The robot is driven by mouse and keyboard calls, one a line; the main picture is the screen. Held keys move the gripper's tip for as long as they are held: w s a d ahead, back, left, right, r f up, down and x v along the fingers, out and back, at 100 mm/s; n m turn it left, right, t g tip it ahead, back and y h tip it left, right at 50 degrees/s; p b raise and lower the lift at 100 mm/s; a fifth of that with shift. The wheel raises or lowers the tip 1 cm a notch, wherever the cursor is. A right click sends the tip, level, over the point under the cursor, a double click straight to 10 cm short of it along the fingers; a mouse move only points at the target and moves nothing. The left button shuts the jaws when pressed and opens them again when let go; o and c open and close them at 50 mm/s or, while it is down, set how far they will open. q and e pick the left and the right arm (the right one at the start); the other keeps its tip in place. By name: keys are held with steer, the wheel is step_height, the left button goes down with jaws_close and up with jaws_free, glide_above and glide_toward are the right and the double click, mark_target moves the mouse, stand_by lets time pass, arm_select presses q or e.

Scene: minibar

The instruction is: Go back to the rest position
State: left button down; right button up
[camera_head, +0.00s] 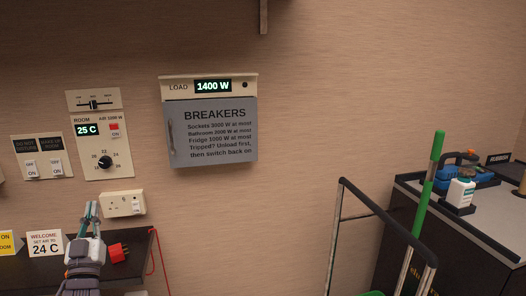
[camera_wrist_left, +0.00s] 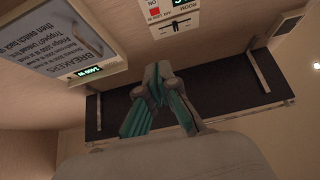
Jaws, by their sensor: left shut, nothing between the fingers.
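My left gripper (camera_head: 91,211) is at the lower left of the head view, in front of the dark shelf and below the wall panels. Its fingers are shut with nothing between them, and they point upward in the picture. In the left wrist view the closed fingers (camera_wrist_left: 157,72) show against a dark shelf or panel, apart from the breaker box (camera_wrist_left: 70,40) and the room control panel (camera_wrist_left: 172,14). My right gripper is in neither view.
A grey breaker box (camera_head: 212,132) hangs under a load display reading 1400 W. A socket (camera_head: 123,204), a red plug (camera_head: 118,252) and a welcome card (camera_head: 45,244) are near the left gripper.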

arm_select(q)
steer(key=s+d+f+g+h, duration=0.1)
steer(key=s+d+f+g, duration=0.2)
steer(key=f, duration=0.4)
steer(key=s+d+f+m+g+h, duration=0.1)
steer(key=s+d+f+g, duration=0.25)
steer(key=f, duration=0.45)
steer(key=s+d+f+g+h, duration=0.1)
steer(key=s+d+f+g, duration=0.1)
steer(key=s+f+g, duration=0.35)
steer(key=s+d+f+m+g+h, duration=0.1)
steer(key=s+d+f+g, duration=0.25)
steer(key=s, duration=0.45)
steer(key=s+d+f+m+g+h, duration=0.15)
steer(key=s+d+f, duration=0.25)
steer(key=s, duration=0.4)
steer(key=s+d+f+m+g+h, duration=0.1)
steer(key=s+d+f+g, duration=0.25)
steer(key=s, duration=0.45)
steer(key=s+f+g, duration=0.2)
steer(key=s+f, duration=0.1)
steer(key=f, duration=2.5)
steer(key=s+a+f+p, duration=0.1)
steer(key=s+a+f, duration=0.1)
steer(key=s+f, duration=1.1)
steer(key=shift+s+m+g, duration=0.35)
steer(key=shift+s, duration=0.9)
